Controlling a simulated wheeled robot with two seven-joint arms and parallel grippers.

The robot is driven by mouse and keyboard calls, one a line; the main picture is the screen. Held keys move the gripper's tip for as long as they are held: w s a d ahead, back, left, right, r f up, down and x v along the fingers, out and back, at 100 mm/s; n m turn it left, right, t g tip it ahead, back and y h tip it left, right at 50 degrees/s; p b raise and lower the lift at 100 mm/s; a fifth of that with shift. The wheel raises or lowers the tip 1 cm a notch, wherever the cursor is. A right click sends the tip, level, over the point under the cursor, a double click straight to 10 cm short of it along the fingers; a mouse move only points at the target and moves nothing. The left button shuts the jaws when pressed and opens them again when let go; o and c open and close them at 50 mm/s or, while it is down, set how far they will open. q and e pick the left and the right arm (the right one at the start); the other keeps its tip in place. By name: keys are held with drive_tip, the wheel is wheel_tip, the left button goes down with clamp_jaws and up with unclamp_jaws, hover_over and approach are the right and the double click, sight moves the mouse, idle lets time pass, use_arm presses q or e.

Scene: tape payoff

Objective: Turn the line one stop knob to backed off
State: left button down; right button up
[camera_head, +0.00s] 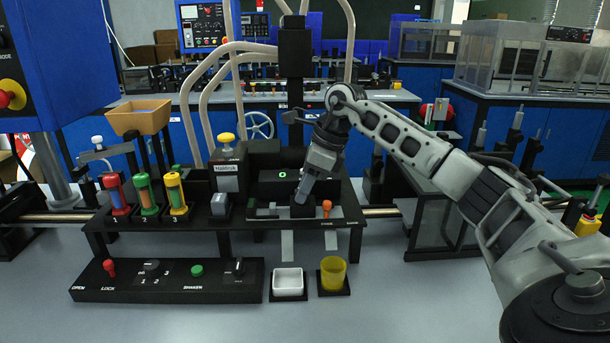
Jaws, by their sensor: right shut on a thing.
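My right gripper (303,192) reaches in from the right and points down over the front right of the black bench station. It is shut on a small part at the top of a black block (302,210). The fingers hide most of that part, so I cannot tell whether it is the line one stop knob or which way it points. An orange-topped peg (327,208) stands just right of the block, apart from the fingers. My left gripper is not in view.
A control strip (180,290) with a red lever and green button lies in front. A white tray (288,282) and yellow cup (333,272) stand below the gripper. Red, green and yellow cylinders (148,195) stand at left.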

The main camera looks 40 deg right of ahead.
drive_tip(key=n+p, duration=0.2)
drive_tip(key=n, duration=0.1)
drive_tip(key=shift+w+r+g+y, duration=0.1)
drive_tip(key=shift+r+g+y, duration=0.15)
drive_tip(key=shift+g+y, duration=0.15)
drive_tip(key=n+g+p, duration=0.1)
drive_tip(key=n, duration=0.1)
drive_tip(key=shift+w+d+n, duration=0.1)
drive_tip(key=shift+n, duration=0.2)
drive_tip(key=n+g+p, duration=0.1)
drive_tip(key=n, duration=0.2)
drive_tip(key=shift+w+f+y, duration=0.1)
drive_tip(key=shift+f+y, duration=0.05)
drive_tip(key=shift+y, duration=0.25)
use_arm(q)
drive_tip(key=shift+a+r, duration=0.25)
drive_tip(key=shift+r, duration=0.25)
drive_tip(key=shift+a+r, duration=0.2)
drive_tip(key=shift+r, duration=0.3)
use_arm(e)
drive_tip(key=shift+n+g, duration=0.4)
drive_tip(key=shift+n, duration=0.6)
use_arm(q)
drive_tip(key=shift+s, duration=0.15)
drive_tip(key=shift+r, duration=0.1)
use_arm(e)
drive_tip(key=o, duration=1)
drive_tip(key=shift+c, duration=0.2)
